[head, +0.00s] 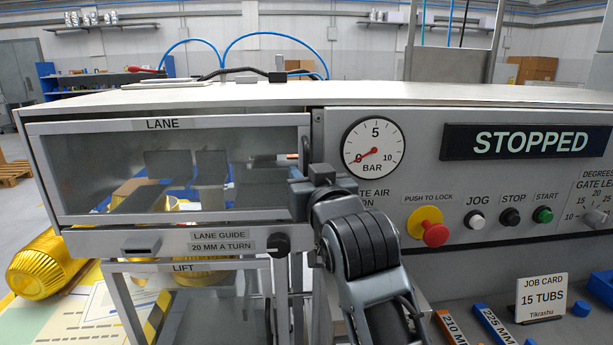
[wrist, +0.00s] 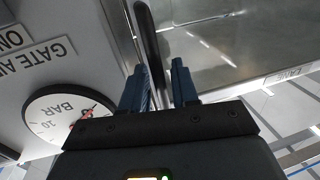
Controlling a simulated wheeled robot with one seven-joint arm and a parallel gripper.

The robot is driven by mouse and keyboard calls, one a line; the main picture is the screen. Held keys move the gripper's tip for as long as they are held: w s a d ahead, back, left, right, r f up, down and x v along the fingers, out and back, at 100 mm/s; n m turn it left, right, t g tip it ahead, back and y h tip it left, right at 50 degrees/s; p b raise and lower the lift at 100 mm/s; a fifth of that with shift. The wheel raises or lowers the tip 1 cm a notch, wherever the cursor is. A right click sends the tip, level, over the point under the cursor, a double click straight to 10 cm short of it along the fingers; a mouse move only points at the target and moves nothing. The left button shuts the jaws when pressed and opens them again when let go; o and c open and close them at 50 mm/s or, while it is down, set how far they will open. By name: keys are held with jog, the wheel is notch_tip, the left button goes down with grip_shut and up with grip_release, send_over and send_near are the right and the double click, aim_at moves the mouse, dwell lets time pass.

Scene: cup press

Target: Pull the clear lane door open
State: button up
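The clear lane door (head: 110,180) is a framed see-through panel under the LANE label. It looks shut, lying flush in the machine front. Its dark upright bar handle (wrist: 151,45) runs between the two blue fingers of my gripper (wrist: 160,82) in the wrist view. The fingers are apart, with a gap visible between the handle and the right finger. In the head view my gripper (head: 308,178) is at the door's right edge, where my arm hides most of the handle (head: 305,150).
Right of the door is the panel with the pressure gauge (head: 373,147), red push button (head: 435,234) and STOPPED display (head: 530,141). The lane guide knob (head: 279,244) sits just below the door. Gold tubs (head: 45,265) lie at the left. Floor shows left of the machine.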

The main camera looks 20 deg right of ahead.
grip_shut()
jog(key=shift+s, duration=0.1)
dwell(0.3)
